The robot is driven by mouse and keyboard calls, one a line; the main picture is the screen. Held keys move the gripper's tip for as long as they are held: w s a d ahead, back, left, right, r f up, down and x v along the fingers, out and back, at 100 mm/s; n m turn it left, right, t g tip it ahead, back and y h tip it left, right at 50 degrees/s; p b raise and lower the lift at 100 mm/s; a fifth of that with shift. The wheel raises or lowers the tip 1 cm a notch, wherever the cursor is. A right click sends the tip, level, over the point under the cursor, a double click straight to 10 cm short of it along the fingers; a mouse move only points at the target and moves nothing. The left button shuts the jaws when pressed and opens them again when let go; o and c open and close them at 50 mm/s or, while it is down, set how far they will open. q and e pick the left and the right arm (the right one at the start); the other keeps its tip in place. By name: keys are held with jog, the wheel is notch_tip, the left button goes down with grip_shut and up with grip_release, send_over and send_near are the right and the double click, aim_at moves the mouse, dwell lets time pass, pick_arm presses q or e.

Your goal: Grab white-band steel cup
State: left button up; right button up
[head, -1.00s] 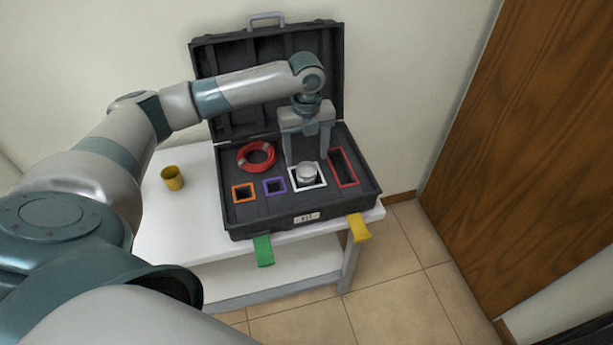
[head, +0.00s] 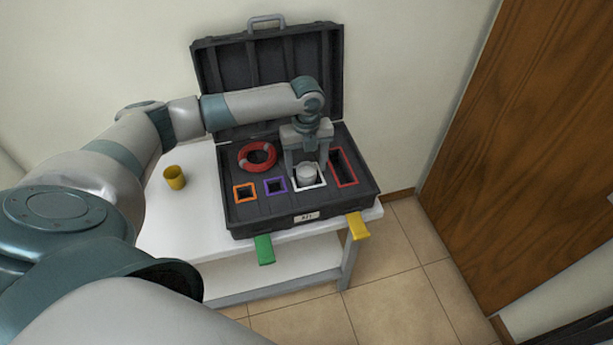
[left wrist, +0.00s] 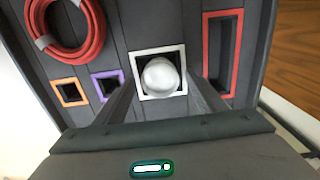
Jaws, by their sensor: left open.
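The steel cup (head: 307,173) stands in the white-framed slot (head: 321,184) of the black case. In the left wrist view the cup (left wrist: 160,76) shows as a pale round top inside the white frame (left wrist: 139,84). My left gripper (head: 307,170) is open and points down, with one finger on each side of the cup. In the left wrist view its fingers flank the white frame. I cannot tell whether the fingers touch the cup. My right gripper is not in view.
The open case (head: 290,210) sits on a white table (head: 180,236). Orange (head: 245,192), purple (head: 275,186) and red (head: 344,168) frames flank the white one. A red coil (head: 257,156) lies behind. A yellow cup (head: 174,177) stands left. Green (head: 264,249) and yellow (head: 357,226) tabs stick out in front.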

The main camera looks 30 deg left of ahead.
pick_arm(q)
jog(key=c, duration=1.5)
jog(key=shift+r, duration=0.15)
jog(key=shift+r+b, duration=0.4)
jog(key=shift+r, duration=0.1)
jog(key=s+d+r+b, duration=0.1)
jog(key=d+r, duration=0.2)
jog(key=s+d+r+b, duration=0.1)
jog(key=s+d+r, duration=0.1)
jog(key=d+r, duration=0.1)
jog(key=s+d+r+b, duration=0.1)
jog(key=d+r, duration=0.2)
jog(key=d, duration=0.1)
jog(key=shift+s+d+r+b, duration=0.3)
jog(key=shift+d+r+b, duration=0.05)
jog(key=shift+r+b, duration=0.05)
